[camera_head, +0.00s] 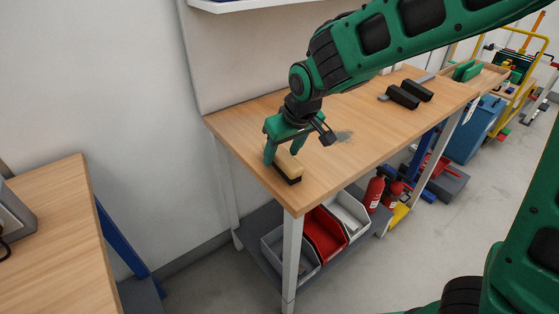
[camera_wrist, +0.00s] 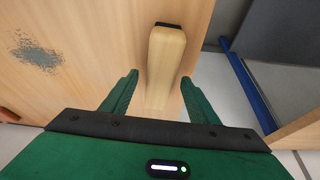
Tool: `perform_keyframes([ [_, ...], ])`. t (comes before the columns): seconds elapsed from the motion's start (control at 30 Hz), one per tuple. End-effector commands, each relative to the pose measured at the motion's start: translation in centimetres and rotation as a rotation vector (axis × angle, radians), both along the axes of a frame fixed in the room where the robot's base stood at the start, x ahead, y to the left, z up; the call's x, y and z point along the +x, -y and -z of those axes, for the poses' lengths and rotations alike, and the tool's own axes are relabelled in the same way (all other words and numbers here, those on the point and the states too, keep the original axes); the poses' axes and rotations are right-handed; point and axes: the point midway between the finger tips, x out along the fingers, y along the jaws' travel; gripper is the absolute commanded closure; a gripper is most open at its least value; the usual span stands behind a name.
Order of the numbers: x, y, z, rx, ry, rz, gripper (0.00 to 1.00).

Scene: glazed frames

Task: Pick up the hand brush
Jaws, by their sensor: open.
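The hand brush (camera_head: 287,168) lies near the front left corner of the wooden workbench (camera_head: 240,124). It has a pale wooden body with dark bristles underneath. My gripper (camera_head: 283,153) is at the brush, pointing down, with its green fingers apart. In the wrist view, the brush (camera_wrist: 166,58) runs lengthwise, and its near end reaches between the fingers of my gripper (camera_wrist: 160,92). A gap shows on either side of it. I cannot tell how far down the fingers reach beside it.
A grey smudge (camera_head: 344,136) marks the top. A shelf (camera_head: 230,5) hangs above. Bins (camera_head: 324,232) stand below. Another table (camera_head: 60,235) is at left. The bench's middle is mostly clear.

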Motion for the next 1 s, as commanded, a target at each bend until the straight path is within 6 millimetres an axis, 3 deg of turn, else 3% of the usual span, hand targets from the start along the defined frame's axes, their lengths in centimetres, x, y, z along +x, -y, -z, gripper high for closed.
perform_keyframes([
  [0.37,0.34,-0.11,0.9,0.0,0.0,0.001,0.45],
  [0.57,0.33,-0.11,0.89,0.0,0.0,0.001,0.92],
  [1.0,0.4,-0.16,0.03,0.002,0.002,0.001,0.92],
])
